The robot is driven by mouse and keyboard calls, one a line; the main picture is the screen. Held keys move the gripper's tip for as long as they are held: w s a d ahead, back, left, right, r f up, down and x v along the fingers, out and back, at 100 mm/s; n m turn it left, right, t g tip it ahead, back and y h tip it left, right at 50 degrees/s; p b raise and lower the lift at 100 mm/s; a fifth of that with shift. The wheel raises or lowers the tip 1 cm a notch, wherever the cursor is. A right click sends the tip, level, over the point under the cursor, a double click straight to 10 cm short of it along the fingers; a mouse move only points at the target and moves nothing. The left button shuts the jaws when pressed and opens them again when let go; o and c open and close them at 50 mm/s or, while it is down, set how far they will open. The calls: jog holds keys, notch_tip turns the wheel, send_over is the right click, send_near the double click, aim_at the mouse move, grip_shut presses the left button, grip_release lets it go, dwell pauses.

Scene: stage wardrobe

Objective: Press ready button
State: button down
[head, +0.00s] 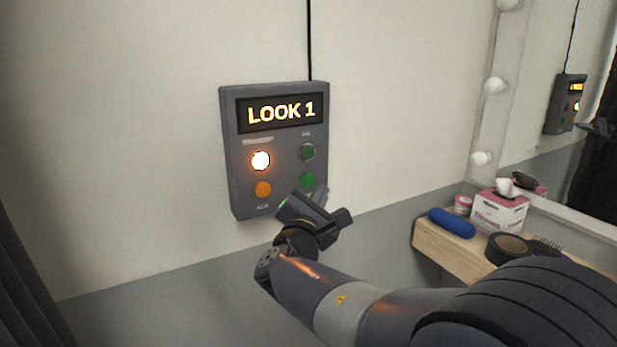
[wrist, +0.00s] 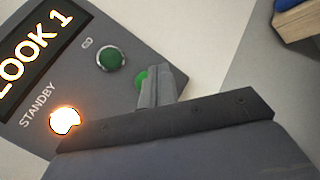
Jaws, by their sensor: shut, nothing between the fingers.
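A dark grey cue box (head: 232,150) hangs on the wall, its display (head: 281,112) reading "LOOK 1". A glowing lamp (head: 260,160), labelled STANDBY in the wrist view (wrist: 64,121), sits above an orange button (head: 263,189). A dark green lamp (head: 307,152) sits above a green button (head: 308,178). The label under the orange button is too small to read; I see no legible "ready". My gripper (head: 320,193) is shut and empty, its tips just in front of the green button. In the wrist view the fingers (wrist: 157,82) partly cover that button (wrist: 139,80); contact cannot be told.
A wooden shelf (head: 425,238) at right holds a blue cylinder (head: 452,223), a tissue box (head: 499,213), a dark round roll (head: 507,248) and a brush (head: 546,246). A bulb-framed mirror (head: 545,150) reflects the box. A dark curtain (head: 25,270) hangs at left.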

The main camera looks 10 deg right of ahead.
aim_at(315, 178)
jog(key=shift+w+a, duration=0.2)
jog(key=shift+w, duration=0.4)
jog(key=shift+w+a, duration=0.2)
jog(key=shift+w, duration=0.4)
jog(key=shift+w, duration=0.1)
dwell(1.1)
jog(key=shift+w+a+b, duration=0.15)
jog(key=shift+w+b, duration=0.15)
jog(key=shift+b, duration=0.05)
jog(key=shift+w+a, duration=0.1)
jog(key=shift+w, duration=0.3)
dwell(0.6)
jog(key=shift+s, duration=0.1)
jog(key=shift+s+d+b, duration=0.25)
jog(key=shift+s+b, duration=0.3)
jog(key=shift+s, duration=0.15)
jog(key=shift+s, duration=0.1)
jog(key=s, duration=0.1)
jog(key=s+d+b, duration=0.1)
jog(key=s, duration=0.2)
jog(key=shift+s+d+b, duration=0.25)
jog(key=shift+b, duration=0.1)
